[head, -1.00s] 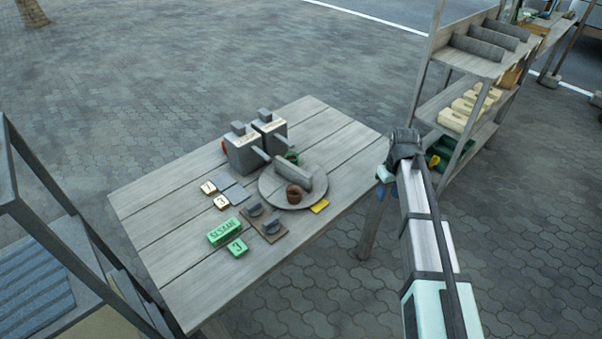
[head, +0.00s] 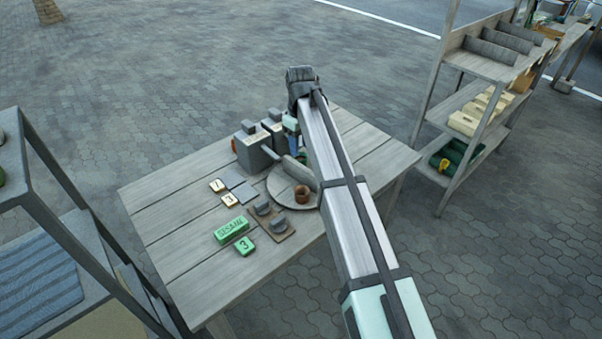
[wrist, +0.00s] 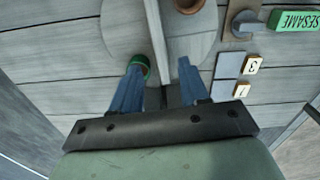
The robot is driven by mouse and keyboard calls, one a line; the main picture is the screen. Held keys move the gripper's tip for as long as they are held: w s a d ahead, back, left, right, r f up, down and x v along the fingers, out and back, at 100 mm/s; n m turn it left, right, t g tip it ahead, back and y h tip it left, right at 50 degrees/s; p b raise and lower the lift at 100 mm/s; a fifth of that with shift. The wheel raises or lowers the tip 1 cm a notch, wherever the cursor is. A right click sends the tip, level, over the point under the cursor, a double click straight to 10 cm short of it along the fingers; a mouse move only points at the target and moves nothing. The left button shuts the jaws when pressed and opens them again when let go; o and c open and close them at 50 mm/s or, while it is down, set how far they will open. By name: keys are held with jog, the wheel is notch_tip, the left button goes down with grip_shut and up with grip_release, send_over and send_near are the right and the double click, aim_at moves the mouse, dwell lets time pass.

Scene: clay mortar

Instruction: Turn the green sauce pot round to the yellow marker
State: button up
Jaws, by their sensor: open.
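The green sauce pot (wrist: 139,65) shows in the wrist view as a green rim around a dark inside, close to the tip of my left-hand finger. In the head view only a sliver of green (head: 301,157) shows beside my arm. A round grey turntable (head: 281,188) carries an upright board (head: 299,172) and a brown pot (head: 302,194). The turntable edge also shows in the wrist view (wrist: 206,22). My gripper (wrist: 160,67) is open, its blue fingers pointing down on either side of the board's line. The yellow marker is hidden now, behind my arm in the head view.
Two grey dispensers (head: 250,150) stand at the table's back. Shelves (head: 478,115) stand right; the table's left front is bare.

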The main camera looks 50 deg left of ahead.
aim_at(301, 173)
notch_tip(301, 173, down, 12)
jog(key=shift+f, duration=0.1)
dwell(0.4)
jog(key=shift+c, duration=0.4)
grip_shut()
